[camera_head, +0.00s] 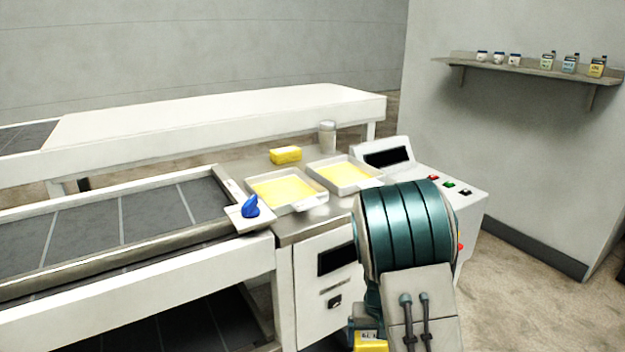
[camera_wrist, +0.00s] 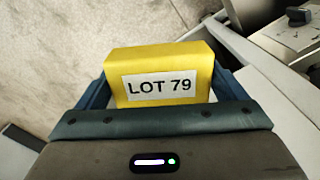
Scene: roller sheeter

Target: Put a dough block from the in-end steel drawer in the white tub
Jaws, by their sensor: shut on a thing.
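My gripper (camera_wrist: 162,92) is shut on a yellow block with a white "LOT 79" label (camera_wrist: 160,62), one finger on each side of it. The block also shows at the bottom of the head view (camera_head: 371,346), low in front of the white cabinet, partly hidden by my arm. In the wrist view, bare floor shows beyond the block and pale panel edges (camera_wrist: 262,65) lie to its right. I cannot tell whether these belong to the steel drawer. I see no thing that I can surely call the white tub.
Two white trays with yellow contents (camera_head: 282,188) (camera_head: 343,173), a yellow box (camera_head: 286,155) and a pale jar (camera_head: 327,137) stand on the steel top. A blue object (camera_head: 250,207) sits at the belt's end (camera_head: 130,222). A control panel (camera_head: 440,182) stands right. Floor is clear at right.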

